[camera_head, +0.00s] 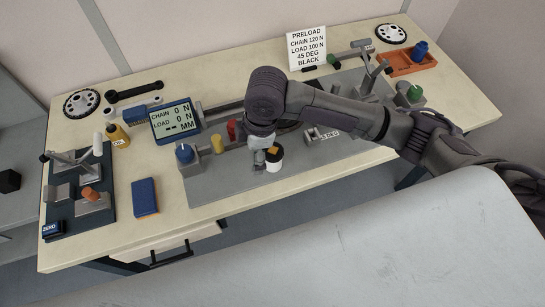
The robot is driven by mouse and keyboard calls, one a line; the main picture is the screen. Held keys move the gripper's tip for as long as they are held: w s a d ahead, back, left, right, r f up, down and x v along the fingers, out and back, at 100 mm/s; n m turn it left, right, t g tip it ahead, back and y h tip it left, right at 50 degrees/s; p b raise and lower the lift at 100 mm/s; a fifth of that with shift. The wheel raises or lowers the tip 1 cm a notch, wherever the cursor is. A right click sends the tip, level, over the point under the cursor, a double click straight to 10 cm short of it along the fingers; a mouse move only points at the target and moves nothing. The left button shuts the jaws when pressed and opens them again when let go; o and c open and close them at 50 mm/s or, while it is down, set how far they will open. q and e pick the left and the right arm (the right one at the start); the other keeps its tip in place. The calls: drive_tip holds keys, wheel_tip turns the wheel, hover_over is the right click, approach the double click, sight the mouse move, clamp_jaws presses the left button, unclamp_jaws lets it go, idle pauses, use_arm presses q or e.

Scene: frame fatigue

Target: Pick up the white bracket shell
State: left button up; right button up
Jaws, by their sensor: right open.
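A small white round part with a dark band (274,164), which looks like the white bracket shell, stands on the grey plate at the middle of the bench. My left gripper is not in view.
A readout (174,119) stands behind. A blue-orange box (145,197) lies left. An orange tray (404,61) is at back right. The bench front is clear.

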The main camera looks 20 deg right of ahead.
sight(273, 152)
drive_tip(key=shift+n+g+h, duration=0.3)
drive_tip(key=shift+n+h, duration=0.1)
drive_tip(key=shift+h, duration=0.5)
drive_tip(key=w+d+r, duration=0.1)
drive_tip(key=w+d, duration=0.1)
drive_tip(key=d, duration=0.1)
drive_tip(key=w+d+r, duration=0.1)
drive_tip(key=d, duration=0.1)
drive_tip(key=shift+d+r, duration=0.15)
drive_tip(key=shift+r, duration=0.15)
drive_tip(key=shift+d, duration=0.15)
wheel_tip(273, 152, down, 8)
drive_tip(key=shift+f+p, duration=0.2)
drive_tip(key=shift+p, duration=0.45)
wheel_tip(273, 152, down, 4)
drive_tip(key=shift+s+d+f+p, duration=0.1)
drive_tip(key=shift+s+f+p, duration=0.05)
drive_tip(key=shift+p, duration=0.65)
drive_tip(key=shift+f, duration=0.5)
drive_tip(key=c, duration=1.3)
